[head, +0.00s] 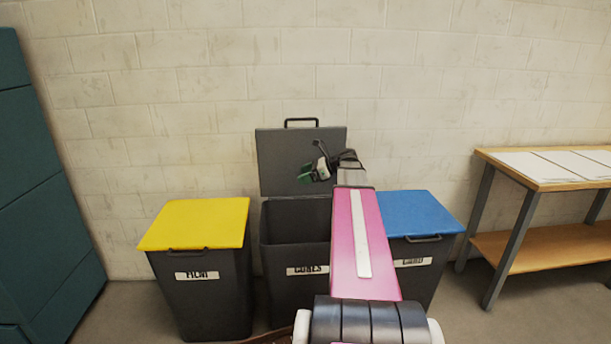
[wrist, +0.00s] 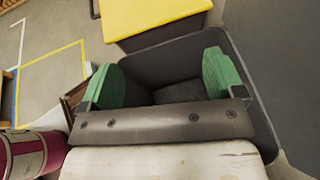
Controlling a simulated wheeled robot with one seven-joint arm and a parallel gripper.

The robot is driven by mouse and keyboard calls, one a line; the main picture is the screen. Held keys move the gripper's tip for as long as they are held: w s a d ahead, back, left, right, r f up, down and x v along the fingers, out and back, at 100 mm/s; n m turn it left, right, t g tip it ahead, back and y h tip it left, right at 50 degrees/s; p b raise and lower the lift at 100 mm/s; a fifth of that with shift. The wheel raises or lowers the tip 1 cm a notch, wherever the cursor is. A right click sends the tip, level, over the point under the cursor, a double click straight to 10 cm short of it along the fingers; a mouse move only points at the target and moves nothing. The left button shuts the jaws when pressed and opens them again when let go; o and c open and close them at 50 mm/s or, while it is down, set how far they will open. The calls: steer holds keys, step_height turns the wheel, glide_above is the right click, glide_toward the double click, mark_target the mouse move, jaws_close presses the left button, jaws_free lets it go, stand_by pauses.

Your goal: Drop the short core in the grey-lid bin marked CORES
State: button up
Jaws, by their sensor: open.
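The dark CORES bin (head: 294,243) stands between two other bins, its grey lid (head: 300,150) raised upright against the wall. My gripper (head: 318,171) is above the bin, in front of the raised lid. In the wrist view my gripper (wrist: 163,78) has its green finger pads wide apart, with nothing between them. The open CORES bin (wrist: 178,43) lies below the pads there, its inside dark and partly hidden by the gripper body. I cannot make out the short core in either view.
A yellow-lid bin marked FILM (head: 197,225) stands at left and a blue-lid bin (head: 418,214) at right, both shut. A wooden bench (head: 550,180) with pale sheets is farther right. A teal cabinet (head: 40,190) stands at far left.

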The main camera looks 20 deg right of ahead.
steer(key=v, duration=1)
steer(key=shift+s+d, duration=0.25)
steer(key=shift+d, duration=0.1)
steer(key=shift+r, duration=0.1)
stand_by(0.4)
